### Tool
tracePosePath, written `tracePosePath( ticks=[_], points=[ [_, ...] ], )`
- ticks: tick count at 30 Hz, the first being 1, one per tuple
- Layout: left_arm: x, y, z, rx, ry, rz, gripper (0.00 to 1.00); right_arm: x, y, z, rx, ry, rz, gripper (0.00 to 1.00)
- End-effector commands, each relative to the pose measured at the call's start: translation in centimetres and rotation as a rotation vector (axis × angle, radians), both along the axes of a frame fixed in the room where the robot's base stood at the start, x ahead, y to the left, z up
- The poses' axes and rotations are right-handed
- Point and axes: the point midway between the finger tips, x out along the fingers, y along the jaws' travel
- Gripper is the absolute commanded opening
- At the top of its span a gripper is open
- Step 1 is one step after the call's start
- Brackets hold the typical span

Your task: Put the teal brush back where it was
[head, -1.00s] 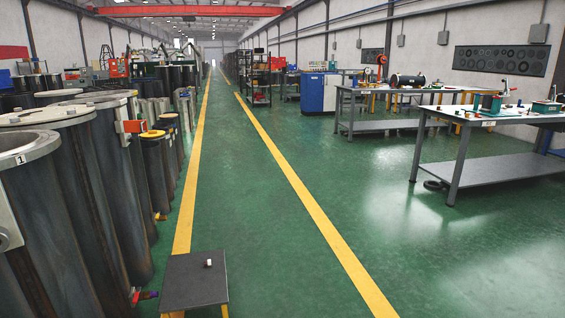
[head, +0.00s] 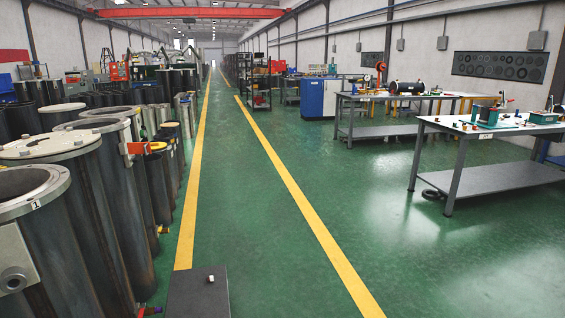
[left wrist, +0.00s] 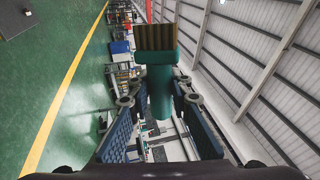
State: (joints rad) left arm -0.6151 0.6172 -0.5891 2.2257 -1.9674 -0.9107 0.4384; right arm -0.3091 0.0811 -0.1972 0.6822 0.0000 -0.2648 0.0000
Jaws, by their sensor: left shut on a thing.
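The teal brush (left wrist: 160,85) shows in the left wrist view, with its brown bristle block (left wrist: 155,37) toward the top of the picture. My left gripper (left wrist: 160,108) is shut on its teal handle, which sits between the two dark ridged fingers. The brush is held up clear of any surface in that view. Neither gripper shows in the head view, and my right gripper is in no view.
Tall dark flanged cylinders (head: 90,195) crowd the left side. A low dark platform (head: 198,293) with a small item on it stands in front. A workbench with tools (head: 480,180) and another bench (head: 360,98) stand right. The green floor (head: 265,220) between is clear.

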Motion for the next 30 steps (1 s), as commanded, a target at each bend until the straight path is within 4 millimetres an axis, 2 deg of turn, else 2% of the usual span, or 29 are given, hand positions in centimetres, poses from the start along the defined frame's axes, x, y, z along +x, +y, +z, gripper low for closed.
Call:
tracePosePath(
  ticks=[4,15,19,23,27,30],
  points=[
    [-0.3,0.0,0.6,0.0,-0.001,-0.002,0.0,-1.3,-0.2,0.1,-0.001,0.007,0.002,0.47],
    [-0.3,0.0,0.4,-0.009,-0.002,-0.004,0.0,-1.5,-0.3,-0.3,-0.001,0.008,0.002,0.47],
    [-0.3,0.0,-0.2,-0.109,-0.003,-0.03,0.0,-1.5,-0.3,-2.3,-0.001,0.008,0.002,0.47],
    [-0.3,0.0,-0.4,-0.262,-0.003,-0.068,0.0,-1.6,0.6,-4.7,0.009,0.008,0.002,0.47],
    [-0.3,-0.1,-0.4,-0.418,-0.003,-0.106,0.0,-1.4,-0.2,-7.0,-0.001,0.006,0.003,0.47],
    [-0.3,0.0,-0.4,-0.525,-0.004,-0.132,0.0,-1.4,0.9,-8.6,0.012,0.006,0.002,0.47]
  ],
)
